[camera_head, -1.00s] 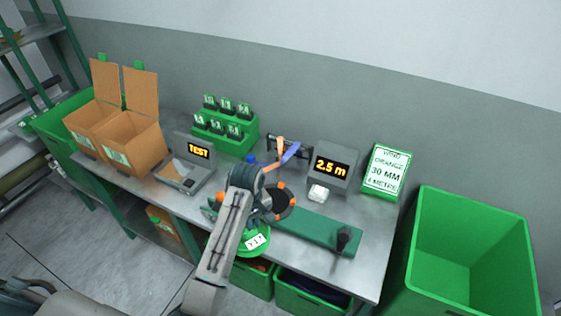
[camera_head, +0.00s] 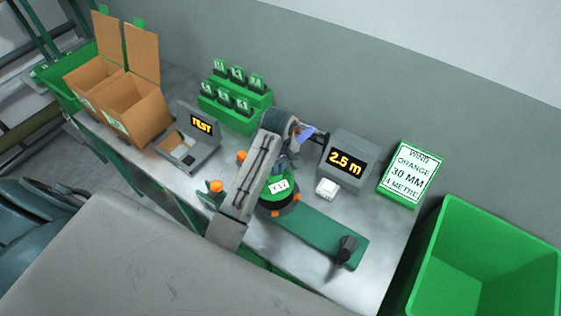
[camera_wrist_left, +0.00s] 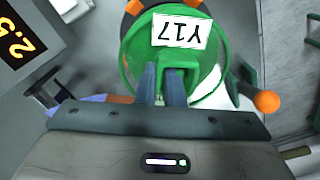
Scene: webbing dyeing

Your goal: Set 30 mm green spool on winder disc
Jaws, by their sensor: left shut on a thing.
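The green spool (camera_head: 272,199) has a white label reading Y17. It also shows in the left wrist view (camera_wrist_left: 210,88). My left gripper (camera_wrist_left: 161,88) is shut on the spool's near side; in the head view my own arm hides its fingers. The winder disc (camera_head: 283,211), dark with orange pegs, shows partly under the spool; its edge shows at the top of the left wrist view (camera_wrist_left: 160,4). The spool covers most of the disc, and I cannot tell whether they touch. My right gripper is not in view.
The winder's green base (camera_head: 320,238) carries a black knob (camera_head: 346,250). A 2.5 m display (camera_head: 350,160), small white block (camera_head: 326,188) and order sign (camera_head: 411,173) stand to the right. A green label rack (camera_head: 235,105) stands behind. A large green bin (camera_head: 480,265) stands at right.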

